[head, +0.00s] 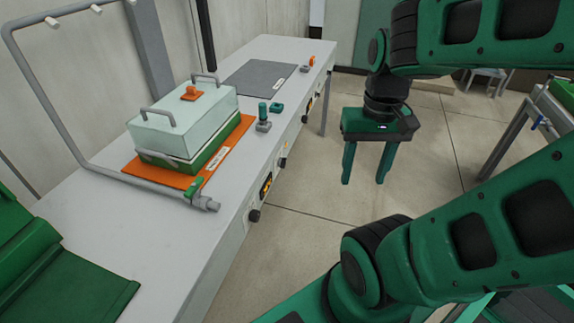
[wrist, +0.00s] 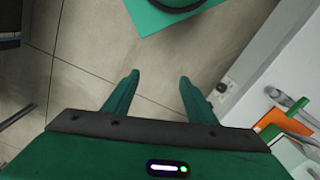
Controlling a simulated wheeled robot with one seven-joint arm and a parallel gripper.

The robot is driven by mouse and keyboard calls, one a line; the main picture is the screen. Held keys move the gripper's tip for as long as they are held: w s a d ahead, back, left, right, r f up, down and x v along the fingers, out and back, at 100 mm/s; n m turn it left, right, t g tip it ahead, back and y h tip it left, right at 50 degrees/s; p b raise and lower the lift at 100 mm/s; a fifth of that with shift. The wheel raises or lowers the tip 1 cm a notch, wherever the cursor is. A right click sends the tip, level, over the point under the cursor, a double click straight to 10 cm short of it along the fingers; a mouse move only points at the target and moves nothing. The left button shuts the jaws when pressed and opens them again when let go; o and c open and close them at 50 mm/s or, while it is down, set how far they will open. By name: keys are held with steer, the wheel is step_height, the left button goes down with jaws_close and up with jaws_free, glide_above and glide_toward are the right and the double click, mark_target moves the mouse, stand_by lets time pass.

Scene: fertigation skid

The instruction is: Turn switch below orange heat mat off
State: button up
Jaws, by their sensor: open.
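The orange heat mat (head: 217,160) lies on the white bench, under a green tray with a clear lid (head: 185,118). In the wrist view, a dark knob (wrist: 222,86) shows right of my gripper (wrist: 159,76).
A grey mat (head: 258,78) lies farther back on the bench (head: 290,50), with more controls below it. A grey pipe frame (head: 50,110) arches over the bench's left part. Small green fittings (head: 264,118) stand near the front edge. Clear floor (head: 310,200) lies beside the bench.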

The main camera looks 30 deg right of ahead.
steer(key=w+d+f+g, duration=0.1)
steer(key=w+d+f, duration=0.1)
steer(key=w+f, duration=0.3)
steer(key=m+t+y, duration=1.1)
steer(key=m+t, duration=0.2)
steer(key=t, duration=0.2)
glide_toward(285, 163)
steer(key=x, duration=0.8)
steer(key=shift+w+a+f, duration=0.1)
steer(key=shift+w+a, duration=0.1)
steer(key=shift+w, duration=0.05)
steer(key=c, duration=1.1)
